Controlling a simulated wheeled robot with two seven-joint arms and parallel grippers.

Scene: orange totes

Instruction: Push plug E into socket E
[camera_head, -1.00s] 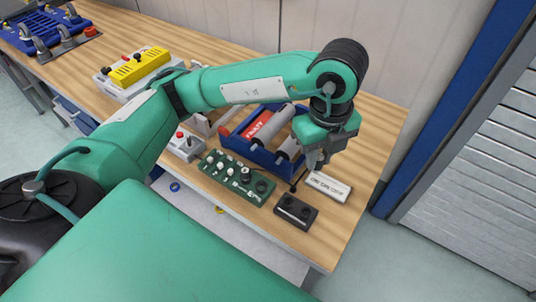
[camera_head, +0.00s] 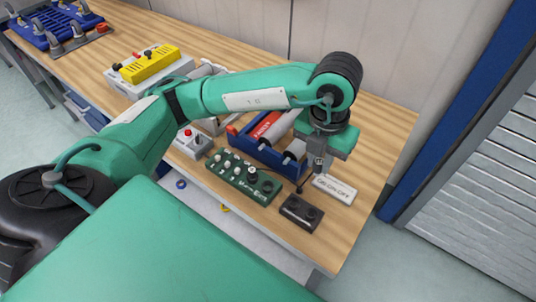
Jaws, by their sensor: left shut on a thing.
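My left gripper (camera_head: 319,167) points down above the right part of the bench, close to the white labelled block. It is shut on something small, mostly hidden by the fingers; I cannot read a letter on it. A thin dark piece (camera_head: 300,187) shows just left of the fingertips; I cannot tell whether it is part of the held thing. A green panel (camera_head: 237,184) with knobs and round dark openings lies left of the gripper. A black block (camera_head: 301,212) with two round openings lies just in front. I cannot tell which opening is socket E. My right gripper is out of view.
A blue tray (camera_head: 262,150) with red and grey cylinders stands behind the green panel. The white labelled block (camera_head: 335,188) lies by the gripper. A grey box with a red button (camera_head: 193,141) and a yellow-topped unit (camera_head: 150,66) stand left. Bench at right is clear.

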